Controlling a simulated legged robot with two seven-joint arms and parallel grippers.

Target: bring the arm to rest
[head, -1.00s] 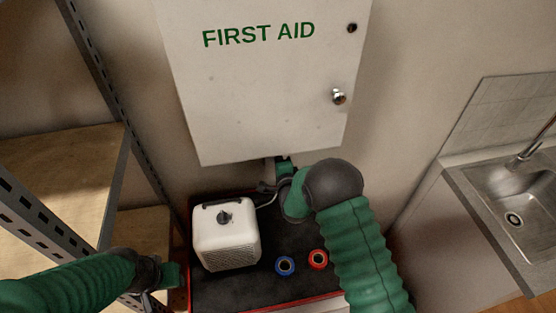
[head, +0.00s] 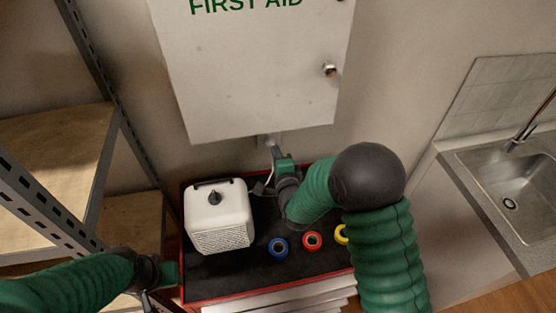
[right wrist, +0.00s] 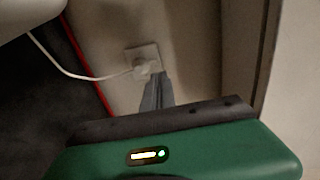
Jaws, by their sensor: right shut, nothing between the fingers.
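My right gripper (head: 274,152) is shut and empty, reaching towards the wall behind the cart, below the first aid cabinet. In the right wrist view, its dark closed fingers (right wrist: 155,92) point at a white wall socket with a plug (right wrist: 142,62) in it; I cannot tell whether they touch it. My right arm bends in from the lower right of the head view. My left gripper (head: 150,297) is at the lower left, beside the cart's left edge; its fingers are too unclear to read.
A white heater-like box (head: 218,218) stands on the red-rimmed black cart top (head: 215,278), with blue (head: 278,248), red (head: 312,240) and yellow (head: 341,234) tape rolls. The cabinet (head: 255,85) hangs above. Shelving (head: 50,150) is left, a sink (head: 510,195) right.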

